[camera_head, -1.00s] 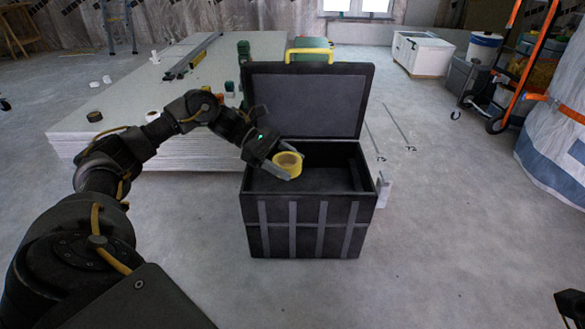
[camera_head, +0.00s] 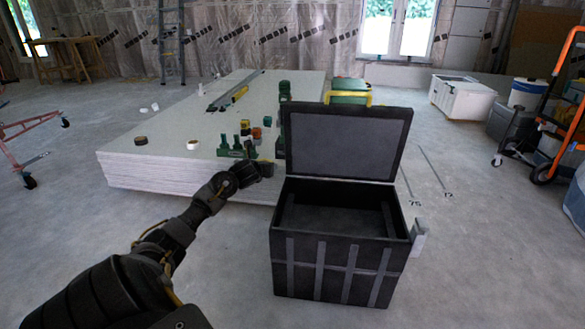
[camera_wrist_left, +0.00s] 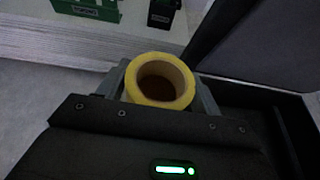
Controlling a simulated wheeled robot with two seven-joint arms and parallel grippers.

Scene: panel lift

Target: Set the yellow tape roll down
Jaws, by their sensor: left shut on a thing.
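My left gripper (camera_head: 262,166) is near the left side of the black toolbox (camera_head: 335,270), close to the stack's front edge. In the left wrist view, the gripper is shut on the yellow tape roll (camera_wrist_left: 137,92), which sits between its fingers with its hole facing the camera. I cannot make out the roll in the head view. The toolbox has its lid (camera_head: 345,143) up, and its inside is dark and looks empty. My right gripper is not in view.
A low stack of pale panels (camera_head: 150,172) stands behind the gripper. It bears green tool cases (camera_head: 237,148), an orange item (camera_head: 257,133), a dark roll (camera_head: 141,140) and a white roll (camera_head: 193,144). A ladder and carts stand farther off.

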